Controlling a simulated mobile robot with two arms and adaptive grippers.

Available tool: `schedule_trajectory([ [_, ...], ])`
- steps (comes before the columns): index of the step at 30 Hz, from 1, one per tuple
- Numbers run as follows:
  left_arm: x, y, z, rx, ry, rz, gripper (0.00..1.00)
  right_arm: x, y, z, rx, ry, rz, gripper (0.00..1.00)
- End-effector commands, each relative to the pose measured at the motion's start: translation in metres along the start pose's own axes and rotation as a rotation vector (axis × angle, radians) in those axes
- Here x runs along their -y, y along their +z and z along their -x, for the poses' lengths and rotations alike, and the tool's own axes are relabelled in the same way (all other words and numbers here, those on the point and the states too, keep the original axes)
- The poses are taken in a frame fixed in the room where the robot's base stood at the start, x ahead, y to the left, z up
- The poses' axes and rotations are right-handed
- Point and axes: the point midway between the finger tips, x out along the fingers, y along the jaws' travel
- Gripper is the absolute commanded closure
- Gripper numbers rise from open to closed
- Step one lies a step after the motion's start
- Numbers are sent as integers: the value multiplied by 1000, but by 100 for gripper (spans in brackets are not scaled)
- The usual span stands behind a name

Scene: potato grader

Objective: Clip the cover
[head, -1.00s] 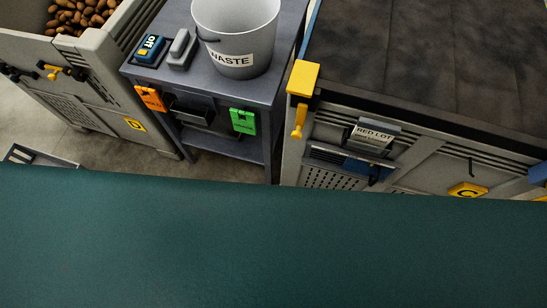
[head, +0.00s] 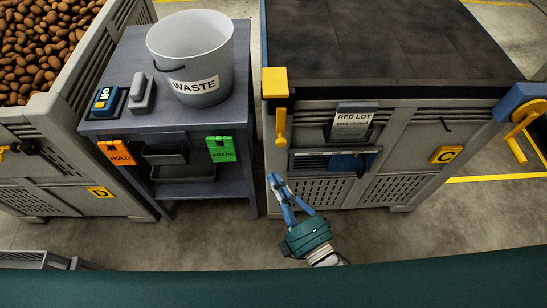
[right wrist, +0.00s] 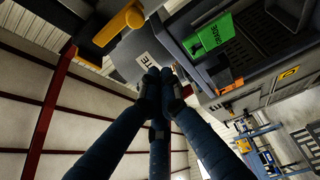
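A dark cover (head: 385,40) lies over crate C (head: 420,150), with brownish patches on its top. A yellow clip (head: 280,125) with a hanging lever sits at the crate's near left corner; a yellow piece, probably this clip, shows in the right wrist view (right wrist: 118,27). A blue corner piece with a yellow clip (head: 519,118) is at the right corner. My right gripper (head: 273,180) is below and apart from the left clip, its blue fingertips together in the right wrist view (right wrist: 158,78), with nothing seen between them. My left gripper is out of view.
A grey stand (head: 140,120) left of crate C bears a WASTE bucket (head: 190,60), an off switch (head: 104,100), an orange HOLD tag (head: 117,153) and a green GRADE tag (head: 221,149). Crate D (head: 50,190) holds potatoes. The floor before crate C is open.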

Motion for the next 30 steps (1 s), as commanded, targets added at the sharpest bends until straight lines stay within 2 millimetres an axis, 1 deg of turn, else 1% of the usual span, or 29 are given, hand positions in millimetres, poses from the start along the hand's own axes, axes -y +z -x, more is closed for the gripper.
schedule_trajectory([
  [5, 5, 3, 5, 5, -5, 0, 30, -2, 0, -21, 0, 3, -1, 100],
  [15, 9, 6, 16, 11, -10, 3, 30, -2, 0, -93, 0, 3, -2, 100],
  [17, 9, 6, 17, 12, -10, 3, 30, -2, 0, -104, 0, 2, -3, 100],
  [18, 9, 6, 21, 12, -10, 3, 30, -1, 10, -96, 1, -5, 2, 100],
  [22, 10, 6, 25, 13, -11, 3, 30, -1, 26, -90, 0, -3, 0, 100],
  [26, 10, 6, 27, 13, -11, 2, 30, 0, 35, -87, 0, -2, -1, 100],
  [30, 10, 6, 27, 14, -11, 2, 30, 0, 38, -86, 0, 0, -2, 100],
])
